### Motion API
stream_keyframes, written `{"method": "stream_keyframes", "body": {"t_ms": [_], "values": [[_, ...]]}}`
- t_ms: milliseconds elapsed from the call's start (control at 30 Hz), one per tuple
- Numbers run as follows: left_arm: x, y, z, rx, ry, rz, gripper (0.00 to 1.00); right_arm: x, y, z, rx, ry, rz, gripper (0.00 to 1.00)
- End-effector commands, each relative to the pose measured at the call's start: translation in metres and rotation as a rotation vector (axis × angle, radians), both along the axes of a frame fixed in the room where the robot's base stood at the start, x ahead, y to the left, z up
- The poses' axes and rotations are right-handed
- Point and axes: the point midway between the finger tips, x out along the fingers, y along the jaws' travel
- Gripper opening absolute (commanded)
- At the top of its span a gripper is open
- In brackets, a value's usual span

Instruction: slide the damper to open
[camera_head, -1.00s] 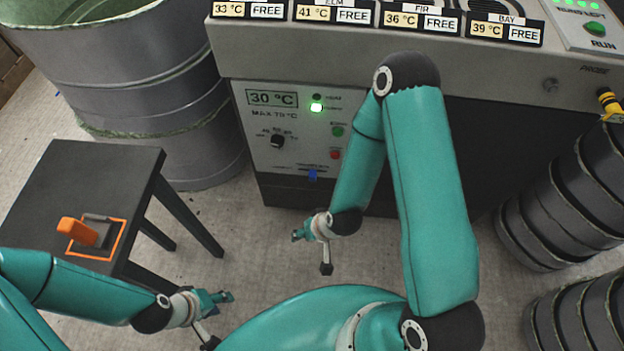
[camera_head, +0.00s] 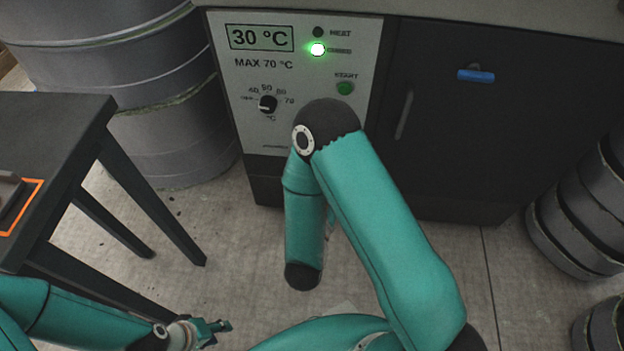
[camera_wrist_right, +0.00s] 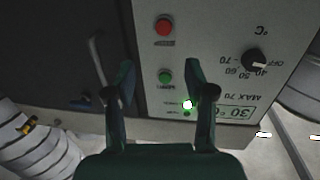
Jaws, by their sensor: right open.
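The damper's blue tab, seen a second ago at the foot of the oven's control panel (camera_head: 245,80), is now hidden behind my right arm in the head view. In the wrist view the panel (camera_wrist_right: 225,75) appears upside down, and I cannot make out the tab there. My right gripper (camera_wrist_right: 160,80) is open and empty, its fingers on either side of the green button (camera_wrist_right: 165,76) in the picture; the red button (camera_wrist_right: 164,27) shows beyond. In the head view my right gripper is hidden behind its arm. My left gripper (camera_head: 221,327) is low, beside the stool, away from the panel.
A black stool (camera_head: 60,130) stands at the left, before a grey drum (camera_head: 170,140). Dark ribbed cylinders (camera_head: 580,220) stand at the right. The floor (camera_head: 225,270) between is clear.

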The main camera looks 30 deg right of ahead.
Motion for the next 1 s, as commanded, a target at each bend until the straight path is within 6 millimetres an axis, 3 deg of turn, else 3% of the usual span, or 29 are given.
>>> {"method": "stream_keyframes", "body": {"t_ms": [33, 100, 233, 400, 667, 1000], "values": [[0.0, 0.0, -0.037, 0.0, 0.0, 0.0, 0.4, 0.0, 0.009, -0.034, -0.014, -0.007, 0.015, 0.54], [0.0, 0.0, -0.059, 0.0, 0.0, 0.0, 0.4, 0.0, 0.02, -0.054, -0.022, -0.006, 0.033, 0.54], [0.0, 0.0, -0.091, 0.0, 0.0, 0.0, 0.4, 0.002, 0.04, -0.084, -0.025, -0.012, 0.084, 0.54], [0.0, 0.0, -0.116, 0.0, 0.0, 0.0, 0.4, 0.003, 0.057, -0.106, -0.025, -0.02, 0.128, 0.54], [0.0, 0.0, -0.116, 0.0, -0.001, 0.0, 0.4, 0.01, 0.059, -0.108, -0.023, -0.024, 0.143, 0.54], [0.0, 0.0, -0.09, 0.0, 0.0, 0.0, 0.4, 0.053, 0.027, -0.102, -0.026, -0.025, 0.139, 0.54]]}}
